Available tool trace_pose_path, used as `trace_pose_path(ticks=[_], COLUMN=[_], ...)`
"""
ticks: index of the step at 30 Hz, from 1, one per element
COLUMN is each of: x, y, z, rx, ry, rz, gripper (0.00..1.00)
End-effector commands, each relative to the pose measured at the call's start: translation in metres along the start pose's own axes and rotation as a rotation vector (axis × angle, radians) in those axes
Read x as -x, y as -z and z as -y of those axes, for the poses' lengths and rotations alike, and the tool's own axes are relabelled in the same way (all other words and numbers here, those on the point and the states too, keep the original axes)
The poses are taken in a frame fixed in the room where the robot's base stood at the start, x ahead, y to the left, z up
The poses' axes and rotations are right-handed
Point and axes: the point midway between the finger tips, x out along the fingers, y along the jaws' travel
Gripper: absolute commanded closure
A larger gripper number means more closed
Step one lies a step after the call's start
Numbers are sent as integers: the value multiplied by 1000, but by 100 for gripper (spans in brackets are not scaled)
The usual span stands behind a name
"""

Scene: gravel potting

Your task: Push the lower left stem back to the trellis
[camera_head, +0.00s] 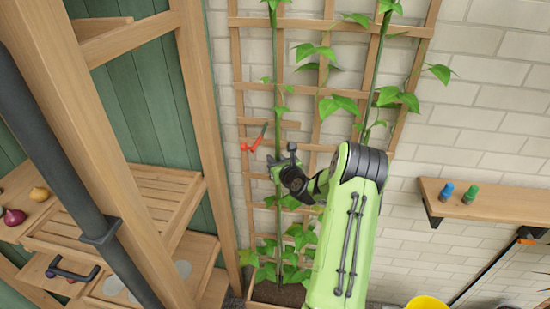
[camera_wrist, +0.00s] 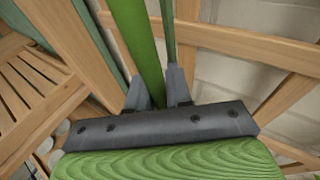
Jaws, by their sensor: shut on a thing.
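The left stem (camera_head: 277,90) runs up the left part of the wooden trellis (camera_head: 233,60). Its lower part passes my gripper (camera_head: 284,165), low in front of the trellis. In the wrist view, the thick green stem (camera_wrist: 138,45) runs down between the two grey fingers of my gripper (camera_wrist: 157,90), which are shut on it. A thinner green strand (camera_wrist: 168,35) runs beside it, behind the right finger. My gripper hides part of the lower stem in the head view. I cannot tell whether the stem touches the trellis there.
A red clip-like thing (camera_head: 256,138) is on the trellis just left of my gripper. A second stem (camera_head: 374,65) climbs on the right. A wooden post (camera_head: 205,120) stands close at left. A wall shelf (camera_head: 490,203) holds two small bottles. A yellow bucket (camera_head: 426,303) is at bottom right.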

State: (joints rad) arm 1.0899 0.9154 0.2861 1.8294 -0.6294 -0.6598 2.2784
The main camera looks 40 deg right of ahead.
Motion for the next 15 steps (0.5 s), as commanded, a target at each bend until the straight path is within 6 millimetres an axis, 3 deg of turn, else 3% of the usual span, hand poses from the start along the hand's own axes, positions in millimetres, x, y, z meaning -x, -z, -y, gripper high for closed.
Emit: trace_pose_path(ticks=[3,4,7,15], x=[0,0,0,1], y=[0,0,0,0], z=[0,0,0,0], rx=[0,0,0,0], ry=[-1,-1,-1,0], rz=[3,3,2,1], gripper=[100,76,60,59])
